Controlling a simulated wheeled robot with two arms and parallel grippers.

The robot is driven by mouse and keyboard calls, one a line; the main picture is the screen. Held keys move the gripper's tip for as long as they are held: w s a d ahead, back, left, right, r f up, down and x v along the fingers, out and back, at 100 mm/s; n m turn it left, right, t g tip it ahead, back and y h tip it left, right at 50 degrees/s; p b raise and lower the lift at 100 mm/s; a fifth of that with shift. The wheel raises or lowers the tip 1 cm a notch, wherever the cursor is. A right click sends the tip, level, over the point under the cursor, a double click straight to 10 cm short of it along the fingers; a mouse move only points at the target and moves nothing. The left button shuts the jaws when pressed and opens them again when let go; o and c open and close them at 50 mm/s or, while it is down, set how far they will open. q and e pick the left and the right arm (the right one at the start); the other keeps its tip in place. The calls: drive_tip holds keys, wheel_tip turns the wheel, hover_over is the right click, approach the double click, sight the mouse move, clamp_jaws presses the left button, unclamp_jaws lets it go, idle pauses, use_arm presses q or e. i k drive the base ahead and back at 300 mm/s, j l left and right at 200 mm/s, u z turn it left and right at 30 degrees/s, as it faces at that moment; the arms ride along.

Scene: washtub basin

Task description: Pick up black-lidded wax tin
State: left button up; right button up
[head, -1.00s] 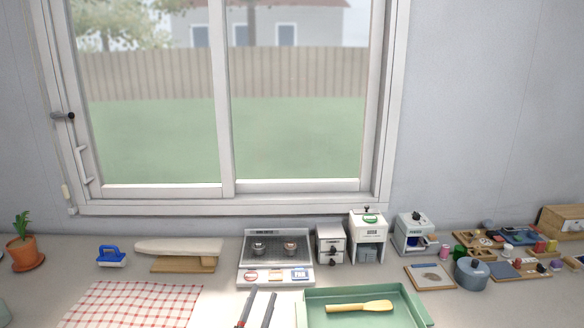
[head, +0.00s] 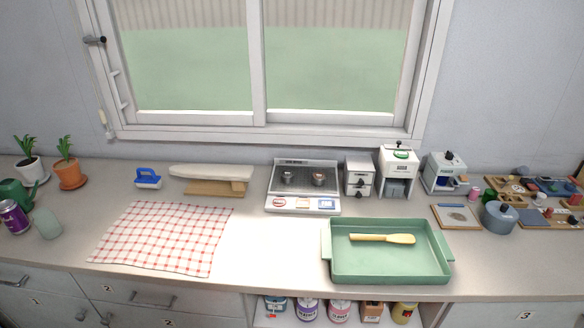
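I cannot clearly pick out a black-lidded wax tin in the head view. Several small containers stand in an open shelf below the counter, cut off by the bottom edge: a teal one (head: 274,304), a purple-labelled jar (head: 306,310), a pink-labelled jar (head: 339,311), a brown box (head: 372,312) and a yellow can (head: 404,312). Their lids are partly in the shade of the counter edge and too small to tell. Neither of my grippers is in view.
A green tray (head: 345,269) holding a wooden-looking brush (head: 382,239) sits at the counter's front edge. A checked cloth (head: 163,237) lies left. A stove-like unit (head: 303,185), white machines (head: 398,172) and a grey pot (head: 498,217) stand behind. Bare counter lies between cloth and tray.

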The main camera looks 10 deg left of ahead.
sight(287, 177)
drive_tip(key=i+u, duration=0.15)
drive_tip(key=u, duration=0.2)
drive_tip(key=i+u, duration=0.2)
drive_tip(key=u, duration=0.2)
drive_tip(key=i+l+u, duration=0.1)
drive_tip(key=u, duration=0.25)
